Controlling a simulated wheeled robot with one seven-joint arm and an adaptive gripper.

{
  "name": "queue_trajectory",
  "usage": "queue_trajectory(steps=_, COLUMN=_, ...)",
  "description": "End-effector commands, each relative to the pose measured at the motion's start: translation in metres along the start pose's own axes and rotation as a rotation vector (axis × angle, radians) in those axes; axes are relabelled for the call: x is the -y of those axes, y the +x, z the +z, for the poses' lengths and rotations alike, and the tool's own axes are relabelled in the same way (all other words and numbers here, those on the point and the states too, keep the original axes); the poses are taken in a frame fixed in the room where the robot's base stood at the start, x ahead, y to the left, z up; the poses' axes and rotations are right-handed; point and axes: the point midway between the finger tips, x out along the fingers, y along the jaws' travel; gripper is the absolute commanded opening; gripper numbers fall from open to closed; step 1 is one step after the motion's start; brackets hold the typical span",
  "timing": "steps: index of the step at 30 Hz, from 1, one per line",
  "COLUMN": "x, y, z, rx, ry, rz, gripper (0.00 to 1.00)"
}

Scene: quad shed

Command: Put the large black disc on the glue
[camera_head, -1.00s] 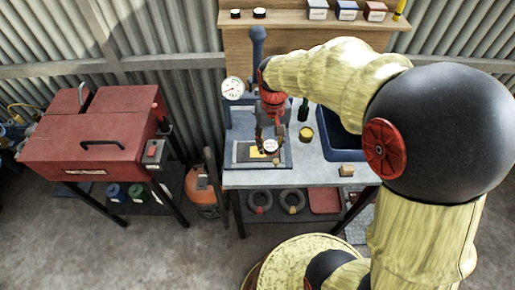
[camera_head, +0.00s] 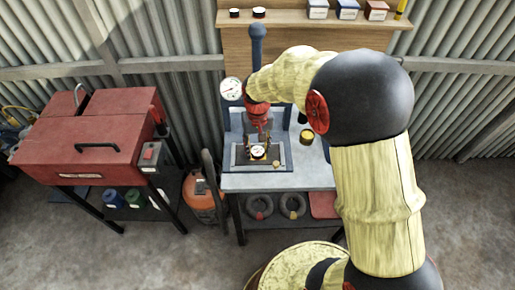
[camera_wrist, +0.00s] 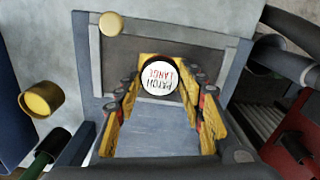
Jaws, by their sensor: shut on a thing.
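The large black disc has a dark rim and a white label reading "PATCH LARGE". It shows in the wrist view (camera_wrist: 160,75) and, small, in the head view (camera_head: 258,152). My gripper (camera_wrist: 161,84) is shut on it, with a yellow-padded finger on each side; it also shows in the head view (camera_head: 258,154). The disc is over the dark plate (camera_wrist: 118,62) of the blue press base. I cannot tell whether it touches the plate. The yellow glue is not visible now; the disc and fingers cover that spot.
A small tan disc (camera_wrist: 111,23) lies at the plate's edge. A yellow-topped tin (camera_head: 307,136) stands to the right on the bench. The blue press (camera_head: 257,60) with its gauge (camera_head: 232,89) rises behind. A red cabinet (camera_head: 88,140) stands left.

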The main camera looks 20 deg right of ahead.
Motion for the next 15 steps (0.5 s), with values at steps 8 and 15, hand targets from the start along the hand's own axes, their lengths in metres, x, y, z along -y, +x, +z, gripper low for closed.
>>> queue_trajectory(steps=8, x=-0.0001, y=0.0029, z=0.0000, rx=0.000, ry=0.000, rz=0.000, gripper=0.22)
queue_trajectory(steps=15, x=0.0000, y=0.0020, z=0.0000, rx=-0.001, ry=0.000, rz=0.000, gripper=0.53)
